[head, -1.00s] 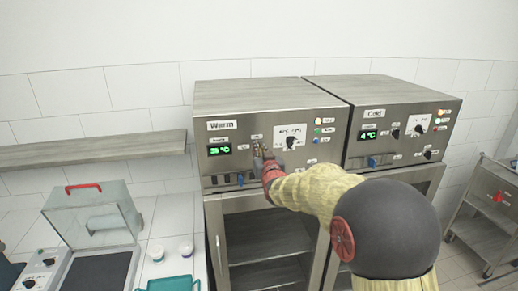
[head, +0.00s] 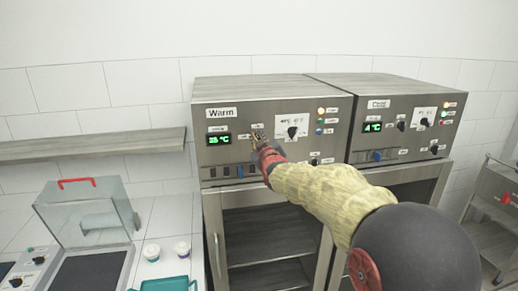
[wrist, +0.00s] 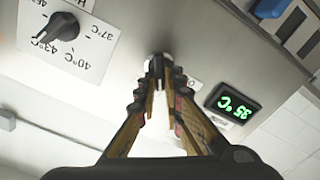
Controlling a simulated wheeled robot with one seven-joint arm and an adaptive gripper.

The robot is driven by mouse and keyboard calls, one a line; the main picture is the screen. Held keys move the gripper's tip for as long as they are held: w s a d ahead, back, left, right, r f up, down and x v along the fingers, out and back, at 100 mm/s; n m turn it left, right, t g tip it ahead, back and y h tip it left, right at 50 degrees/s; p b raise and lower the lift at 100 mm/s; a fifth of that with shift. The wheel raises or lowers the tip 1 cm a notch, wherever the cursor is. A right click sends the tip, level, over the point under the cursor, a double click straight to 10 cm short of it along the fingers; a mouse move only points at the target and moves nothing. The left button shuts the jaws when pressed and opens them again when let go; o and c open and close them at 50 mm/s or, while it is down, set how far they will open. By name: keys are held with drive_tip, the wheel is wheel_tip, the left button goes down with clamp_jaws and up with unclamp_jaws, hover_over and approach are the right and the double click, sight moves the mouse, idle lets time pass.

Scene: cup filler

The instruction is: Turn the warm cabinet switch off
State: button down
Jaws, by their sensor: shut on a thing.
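The warm cabinet (head: 264,91) carries the label "Warm" and a lit green display (head: 219,139); the display also shows in the wrist view (wrist: 233,103), reading 35 °C. My gripper (head: 257,134) is at the panel just right of this display. In the wrist view, turned upside down, the fingers of my gripper (wrist: 158,75) converge on a small metallic switch (wrist: 158,58) on the panel and are shut on it. The fingertips cover most of the switch, so its exact angle is hidden.
A black temperature knob (head: 292,132) sits right of my gripper, also in the wrist view (wrist: 62,28). The cold cabinet (head: 400,95) stands to the right. Blue and dark rocker switches line the panel's lower edge. A wall shelf (head: 90,146) and glass-lidded machine (head: 85,215) are left.

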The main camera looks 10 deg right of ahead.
drive_tip(key=n+b, duration=0.2)
drive_tip(key=n, duration=0.2)
drive_tip(key=n+b, duration=0.2)
drive_tip(key=n, duration=0.1)
drive_tip(key=f+n+b, duration=0.1)
drive_tip(key=n+b, duration=0.1)
drive_tip(key=n, duration=0.2)
drive_tip(key=shift+a+n, duration=0.3)
idle(0.4)
drive_tip(key=c, duration=2)
unclamp_jaws()
drive_tip(key=shift+o, duration=0.4)
drive_tip(key=s, duration=1.2)
